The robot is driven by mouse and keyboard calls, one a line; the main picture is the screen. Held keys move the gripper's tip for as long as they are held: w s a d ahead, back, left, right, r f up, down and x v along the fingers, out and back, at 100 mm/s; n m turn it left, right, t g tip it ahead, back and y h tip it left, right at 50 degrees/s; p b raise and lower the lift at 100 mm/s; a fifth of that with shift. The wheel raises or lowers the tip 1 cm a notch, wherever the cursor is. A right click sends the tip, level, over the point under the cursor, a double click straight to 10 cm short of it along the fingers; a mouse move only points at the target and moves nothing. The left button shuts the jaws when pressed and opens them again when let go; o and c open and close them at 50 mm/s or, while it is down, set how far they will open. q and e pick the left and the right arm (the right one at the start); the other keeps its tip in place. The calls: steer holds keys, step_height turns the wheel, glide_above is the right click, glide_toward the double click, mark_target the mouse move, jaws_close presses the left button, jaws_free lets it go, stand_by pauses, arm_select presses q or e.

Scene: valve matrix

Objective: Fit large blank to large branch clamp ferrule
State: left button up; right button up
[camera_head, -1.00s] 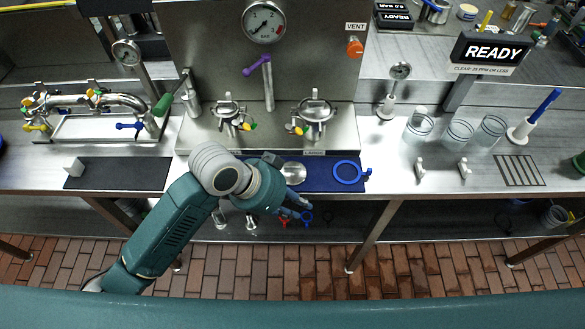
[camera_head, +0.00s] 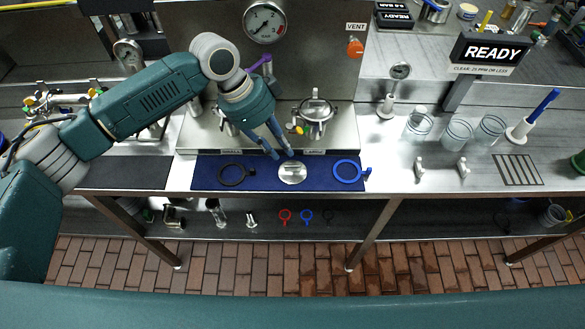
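The large blank (camera_head: 292,173), a round silver disc, lies flat on the blue mat (camera_head: 205,182) at the bench's front edge. My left gripper (camera_head: 283,155) points down just behind the disc. Its two fingers are slightly apart with nothing visible between them. I cannot tell whether a fingertip touches the disc. The large branch clamp ferrule (camera_head: 315,112) stands on the steel panel above the "LARGE" label, right of my gripper, with a clamp and a yellow-green knob. My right gripper is not in view.
A black ring (camera_head: 237,172) lies left of the disc and a blue ring (camera_head: 347,171) right of it, both on the mat. A gauge (camera_head: 263,23) and purple-handled valve stand behind. Glass beakers (camera_head: 457,134) stand to the right.

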mark_target(296, 172)
arm_select(q)
steer(key=shift+x, duration=1.05)
steer(key=shift+d+f+p, duration=0.2)
steer(key=shift+f+p, duration=0.35)
steer(key=shift+f, duration=0.05)
steer(key=p+x, duration=0.1)
steer(key=x, duration=0.3)
steer(key=shift+s+a, duration=0.1)
steer(key=shift+s, duration=0.05)
steer(key=shift+f, duration=0.15)
steer(key=shift+c, duration=0.5)
jaws_close()
